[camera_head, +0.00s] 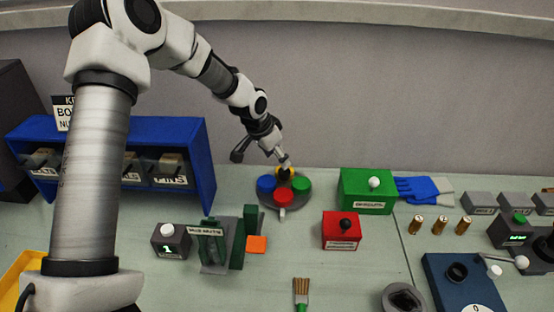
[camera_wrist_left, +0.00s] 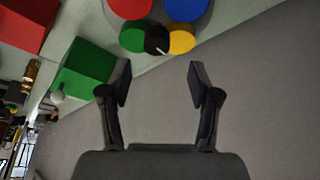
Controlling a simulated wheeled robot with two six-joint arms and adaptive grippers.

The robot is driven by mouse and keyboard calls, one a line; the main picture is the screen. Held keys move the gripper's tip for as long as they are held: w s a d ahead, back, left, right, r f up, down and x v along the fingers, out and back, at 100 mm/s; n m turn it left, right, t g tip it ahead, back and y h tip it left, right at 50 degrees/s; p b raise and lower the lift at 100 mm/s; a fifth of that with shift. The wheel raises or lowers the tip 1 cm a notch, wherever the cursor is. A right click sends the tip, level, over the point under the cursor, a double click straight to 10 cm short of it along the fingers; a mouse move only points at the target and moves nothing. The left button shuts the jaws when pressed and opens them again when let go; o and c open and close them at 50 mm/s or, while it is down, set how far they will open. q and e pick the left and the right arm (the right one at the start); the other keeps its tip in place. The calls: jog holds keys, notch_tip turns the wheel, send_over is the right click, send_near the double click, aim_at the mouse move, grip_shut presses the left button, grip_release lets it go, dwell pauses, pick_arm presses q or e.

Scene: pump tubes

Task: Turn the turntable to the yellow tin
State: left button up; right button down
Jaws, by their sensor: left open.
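The turntable (camera_head: 298,204) is a grey disc near the back wall. On it are a blue tin (camera_head: 266,184), a red tin (camera_head: 283,195), a green tin (camera_head: 301,185) and a yellow tin (camera_head: 279,170) at the back, partly hidden. The wrist view shows the red tin (camera_wrist_left: 130,7), blue tin (camera_wrist_left: 187,8), green tin (camera_wrist_left: 133,37) and yellow tin (camera_wrist_left: 182,41), with a black round part (camera_wrist_left: 157,40) between green and yellow. My left gripper (camera_wrist_left: 160,80) is open and empty, just apart from the yellow tin. In the head view my left gripper (camera_head: 284,162) is at the turntable's back.
A green box (camera_head: 367,195) with a white knob stands right of the turntable, a red box (camera_head: 341,232) at front right. A green rack (camera_head: 216,248) and an orange block (camera_head: 257,244) are at front left. A blue shelf (camera_head: 205,165) stands at the left.

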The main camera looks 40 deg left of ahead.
aim_at(284, 171)
pick_arm(q)
jog(key=shift+w+d+f, duration=0.1)
jog(key=shift+d+f, duration=0.25)
jog(key=shift+f, duration=0.25)
jog(key=shift+w+d+f, duration=0.1)
jog(key=shift+d+f, duration=0.25)
jog(key=shift+f, duration=0.25)
jog(key=f, duration=0.1)
jog(key=w+f, duration=0.1)
jog(key=w+a+f, duration=0.1)
jog(key=f, duration=0.1)
jog(key=shift+w, duration=0.1)
jog(key=shift+s+d+r, duration=0.2)
jog(key=shift+d, duration=0.05)
jog(key=shift+s+d+r, duration=0.1)
jog(key=shift+d+r, duration=0.05)
jog(key=shift+c, duration=1.1)
grip_shut()
